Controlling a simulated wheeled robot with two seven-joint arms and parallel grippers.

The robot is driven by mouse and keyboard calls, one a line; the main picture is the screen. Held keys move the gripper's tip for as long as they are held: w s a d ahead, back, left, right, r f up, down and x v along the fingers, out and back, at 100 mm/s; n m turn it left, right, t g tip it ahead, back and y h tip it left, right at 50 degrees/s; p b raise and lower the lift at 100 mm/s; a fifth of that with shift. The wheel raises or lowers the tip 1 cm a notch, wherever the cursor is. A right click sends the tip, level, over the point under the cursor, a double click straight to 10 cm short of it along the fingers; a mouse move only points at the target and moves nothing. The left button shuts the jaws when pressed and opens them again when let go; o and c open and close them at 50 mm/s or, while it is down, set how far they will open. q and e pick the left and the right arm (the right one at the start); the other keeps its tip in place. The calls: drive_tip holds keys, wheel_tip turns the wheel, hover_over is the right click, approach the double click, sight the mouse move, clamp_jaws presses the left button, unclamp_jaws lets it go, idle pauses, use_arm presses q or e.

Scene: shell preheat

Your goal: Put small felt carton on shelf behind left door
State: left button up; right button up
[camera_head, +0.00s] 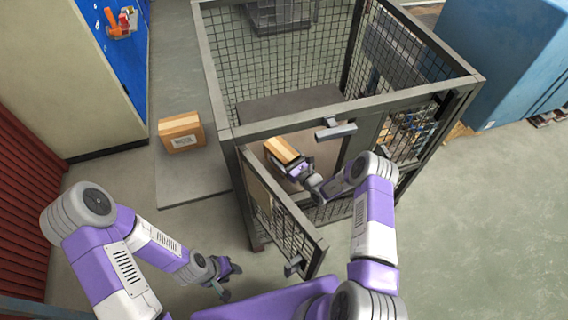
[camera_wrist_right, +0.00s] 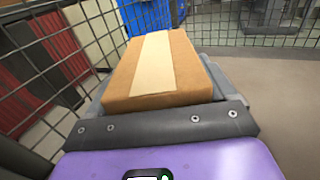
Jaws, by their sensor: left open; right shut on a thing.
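A small brown carton (camera_head: 283,151) with a pale tape stripe is inside the front of the mesh cage. My right gripper (camera_head: 297,165) is shut on it, and the carton (camera_wrist_right: 165,70) fills the space ahead of the jaws in the right wrist view. The left door (camera_head: 283,220), a mesh panel, stands swung open toward me at the cage's front left. A dark grey shelf surface (camera_head: 290,103) lies inside the cage beyond the carton. I cannot tell if the carton touches a surface. My left gripper (camera_head: 232,283) is open and empty, low and left of the door.
Another brown carton (camera_head: 181,133) with a white label sits on a grey mat (camera_head: 180,178) left of the cage. The cage's top bar (camera_head: 340,120) crosses above my right forearm. A blue cabinet (camera_head: 505,50) stands at the right. Floor at the lower right is clear.

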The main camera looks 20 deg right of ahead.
wheel_tip(320, 180, down, 4)
drive_tip(key=shift+r+b, duration=0.1)
drive_tip(key=shift+b, duration=0.75)
drive_tip(key=shift+r, duration=0.15)
drive_tip(key=shift+f, duration=0.2)
drive_tip(key=o, duration=1.1)
drive_tip(key=shift+c, duration=0.2)
